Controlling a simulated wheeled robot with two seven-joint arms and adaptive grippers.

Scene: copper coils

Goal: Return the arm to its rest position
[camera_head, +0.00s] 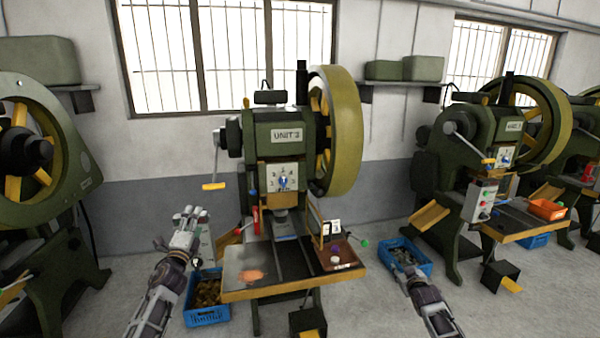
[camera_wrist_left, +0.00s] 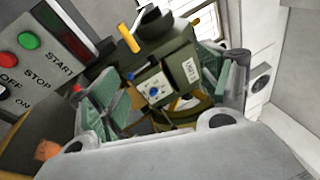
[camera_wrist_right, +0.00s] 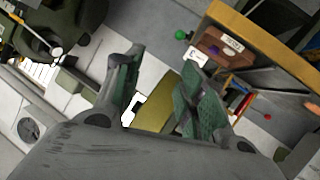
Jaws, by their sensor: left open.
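My left gripper (camera_head: 188,222) is raised at the left of the press marked UNIT 3 (camera_head: 287,134), in front of its control box. In the left wrist view its fingers (camera_wrist_left: 165,95) are apart with nothing between them. The START/STOP panel (camera_wrist_left: 42,52) is close beside the left finger there. My right gripper (camera_head: 404,272) is low at the right, in front of the right blue crate in the head view. In the right wrist view its fingers (camera_wrist_right: 160,95) are apart and empty.
The press table (camera_head: 290,291) holds a copper-coloured piece (camera_head: 251,276) and a brown tray (camera_head: 340,262). A blue crate (camera_head: 206,318) with copper-coloured pieces stands at its left. Another blue crate (camera_head: 424,268) with grey pieces stands at its right. More presses flank both sides.

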